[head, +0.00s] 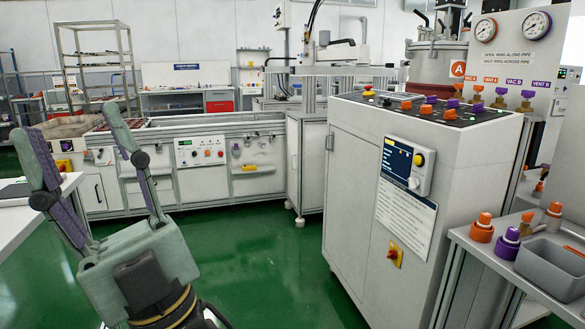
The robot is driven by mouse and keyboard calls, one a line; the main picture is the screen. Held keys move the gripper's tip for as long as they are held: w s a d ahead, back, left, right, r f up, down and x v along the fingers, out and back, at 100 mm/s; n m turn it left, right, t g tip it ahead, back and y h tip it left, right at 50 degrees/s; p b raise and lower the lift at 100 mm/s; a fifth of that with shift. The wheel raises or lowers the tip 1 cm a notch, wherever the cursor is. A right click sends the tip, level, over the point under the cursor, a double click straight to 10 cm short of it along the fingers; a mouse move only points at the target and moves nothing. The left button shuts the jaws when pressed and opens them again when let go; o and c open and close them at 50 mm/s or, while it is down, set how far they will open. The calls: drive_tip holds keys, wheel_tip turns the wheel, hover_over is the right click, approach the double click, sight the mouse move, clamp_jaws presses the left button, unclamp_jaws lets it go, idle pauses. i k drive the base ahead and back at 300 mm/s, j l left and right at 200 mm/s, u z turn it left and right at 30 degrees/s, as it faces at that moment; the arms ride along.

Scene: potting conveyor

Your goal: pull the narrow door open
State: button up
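A tall, narrow pale door (350,203) is on the left-facing side of the white control cabinet (455,215), right of centre in the head view. It looks shut, with a small dark handle (330,142) near its upper left edge. Another small white door (93,192) with a dark handle shows at the far left under the conveyor bench. I cannot tell for certain which door the task names. My gripper (66,124) is at the left, pointing up, with its two green-grey fingers wide apart and nothing between them. It is well away from the control cabinet door.
A white table edge (50,212) is close to my gripper's left. A side bench (500,262) with a grey bin (552,266) and orange and purple fittings stands at the right. The conveyor bench (215,160) runs behind. Green floor (270,270) is clear before the cabinet.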

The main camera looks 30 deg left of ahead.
sight(291, 126)
drive_tip(key=i+j+u, duration=0.95)
drive_tip(key=i+u, duration=0.25)
drive_tip(key=i+j+u, duration=0.1)
drive_tip(key=i+u, duration=0.25)
drive_tip(key=i, duration=1)
drive_tip(key=i+j+z, duration=0.1)
drive_tip(key=i, duration=1.4)
drive_tip(key=i+j+z, duration=0.1)
drive_tip(key=i+z, duration=0.25)
drive_tip(key=i+j+z, duration=0.4)
drive_tip(key=i, duration=0.15)
drive_tip(key=i+j+z, duration=0.35)
drive_tip(key=i+l, duration=0.1)
